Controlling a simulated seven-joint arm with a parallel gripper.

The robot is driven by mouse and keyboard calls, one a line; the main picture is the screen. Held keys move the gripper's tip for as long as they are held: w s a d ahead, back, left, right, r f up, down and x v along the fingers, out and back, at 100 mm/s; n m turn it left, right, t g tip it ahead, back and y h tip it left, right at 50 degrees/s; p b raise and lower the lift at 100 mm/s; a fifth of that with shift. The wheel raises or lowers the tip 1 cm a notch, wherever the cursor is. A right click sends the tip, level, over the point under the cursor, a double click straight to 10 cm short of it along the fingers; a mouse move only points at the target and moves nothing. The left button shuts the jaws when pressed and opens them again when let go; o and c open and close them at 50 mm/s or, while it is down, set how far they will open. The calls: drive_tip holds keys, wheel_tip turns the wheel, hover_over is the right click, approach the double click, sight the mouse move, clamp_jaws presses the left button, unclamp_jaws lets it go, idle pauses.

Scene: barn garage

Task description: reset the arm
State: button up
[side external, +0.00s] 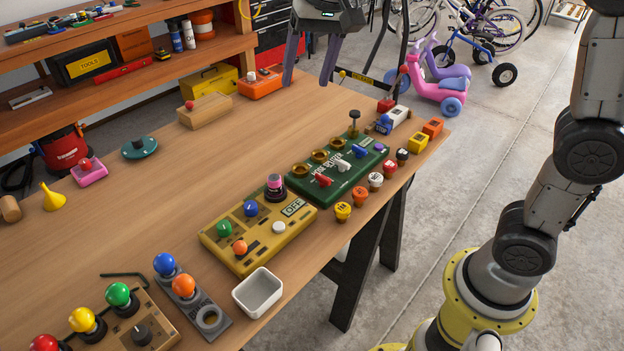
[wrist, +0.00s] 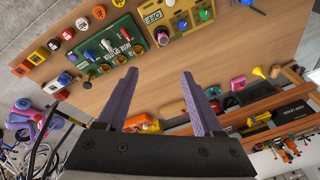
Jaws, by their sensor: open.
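My gripper (side external: 312,62) is at the top of the side view, above the far end of the wooden table (side external: 150,200). Its two purple-grey fingers are spread apart with nothing between them. In the wrist view my gripper (wrist: 160,95) also shows open and empty, with bare table between and beyond the fingers. The green panel (side external: 335,172) with toggle switches and brass rings lies on the table below and nearer the camera, apart from the fingers. It also shows in the wrist view (wrist: 104,44).
A yellow panel (side external: 240,252) with ball knobs, a white bin (side external: 257,292) and a grey plate (side external: 192,310) lie along the near edge. Several round buttons (side external: 359,197) line the right edge. An orange box (side external: 262,84) stands at the back. The table's left middle is mostly clear.

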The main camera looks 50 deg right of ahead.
drive_tip(key=s+d+f+n+t, duration=0.1)
drive_tip(key=s+d, duration=0.2)
drive_tip(key=s, duration=0.7)
drive_tip(key=s+d+f+n+t, duration=0.1)
drive_tip(key=s+d+f+n, duration=0.15)
drive_tip(key=s, duration=0.75)
drive_tip(key=s+f+n, duration=0.2)
drive_tip(key=s+f, duration=0.1)
drive_tip(key=f, duration=0.2)
drive_tip(key=shift+s+f+n, duration=0.25)
drive_tip(key=shift+n, duration=0.1)
